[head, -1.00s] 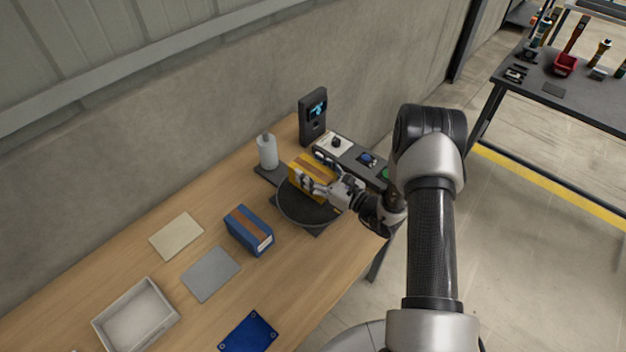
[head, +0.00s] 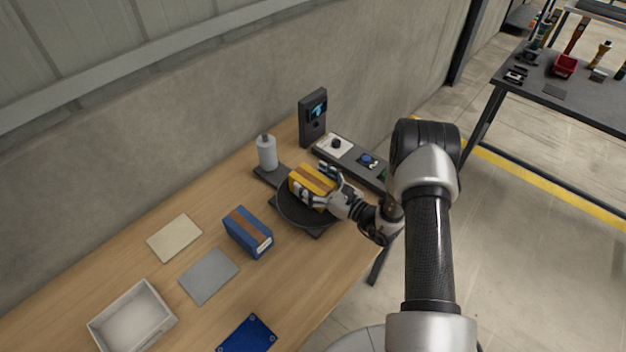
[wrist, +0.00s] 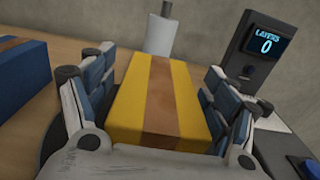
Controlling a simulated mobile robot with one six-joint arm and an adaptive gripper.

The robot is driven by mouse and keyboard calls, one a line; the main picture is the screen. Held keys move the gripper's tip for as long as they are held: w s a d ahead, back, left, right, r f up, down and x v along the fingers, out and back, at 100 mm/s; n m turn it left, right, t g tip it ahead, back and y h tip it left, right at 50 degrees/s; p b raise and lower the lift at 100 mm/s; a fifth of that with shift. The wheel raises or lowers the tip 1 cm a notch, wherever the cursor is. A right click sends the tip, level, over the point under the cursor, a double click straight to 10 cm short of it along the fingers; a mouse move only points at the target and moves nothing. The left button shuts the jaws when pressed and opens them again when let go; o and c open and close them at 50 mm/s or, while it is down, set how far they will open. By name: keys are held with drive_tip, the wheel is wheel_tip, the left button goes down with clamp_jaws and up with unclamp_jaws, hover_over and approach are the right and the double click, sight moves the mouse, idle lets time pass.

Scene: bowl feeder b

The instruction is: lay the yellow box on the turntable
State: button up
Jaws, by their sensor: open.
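The yellow box (head: 313,182) with a brown stripe lies on the black round turntable (head: 299,214) in the head view. My gripper (head: 316,187) is at the box, with one finger on each side. In the wrist view, the yellow box (wrist: 160,100) sits between the two fingers of my open gripper (wrist: 157,92). A narrow gap shows beside the right finger; whether the left finger touches the box I cannot tell. The box's underside is hidden.
A grey-white bottle (head: 267,152) and a dark display post (head: 313,116) stand behind the turntable; the display (wrist: 265,46) reads LAYERS 0. A blue box (head: 248,232) stands to the left. A control strip (head: 350,160) lies behind right. A white tray (head: 131,318) is front left.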

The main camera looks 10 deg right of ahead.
drive_tip(key=shift+r, duration=0.1)
drive_tip(key=shift+s+d+r, duration=0.1)
drive_tip(key=p+v, duration=0.2)
drive_tip(key=v, duration=0.9)
drive_tip(key=s+a+r+n+g+y, duration=0.4)
drive_tip(key=a+r+n+g, duration=0.5)
drive_tip(key=r, duration=0.5)
drive_tip(key=s+a+r+n+g+h, duration=0.2)
drive_tip(key=s+a+r+n+g, duration=0.4)
drive_tip(key=s+n, duration=0.25)
drive_tip(key=s+d+r+n+h, duration=0.1)
drive_tip(key=s+r+n+h, duration=0.15)
drive_tip(key=s, duration=0.25)
drive_tip(key=s+r+n+h, duration=0.2)
drive_tip(key=s+n+h, duration=0.2)
drive_tip(key=s, duration=0.1)
drive_tip(key=s+d+r+n+t+h, duration=0.4)
drive_tip(key=d+r+t+h, duration=0.1)
drive_tip(key=d+h, duration=0.1)
drive_tip(key=shift+s+d+n, duration=0.3)
drive_tip(key=shift+d+n, duration=0.1)
drive_tip(key=shift+d, duration=0.3)
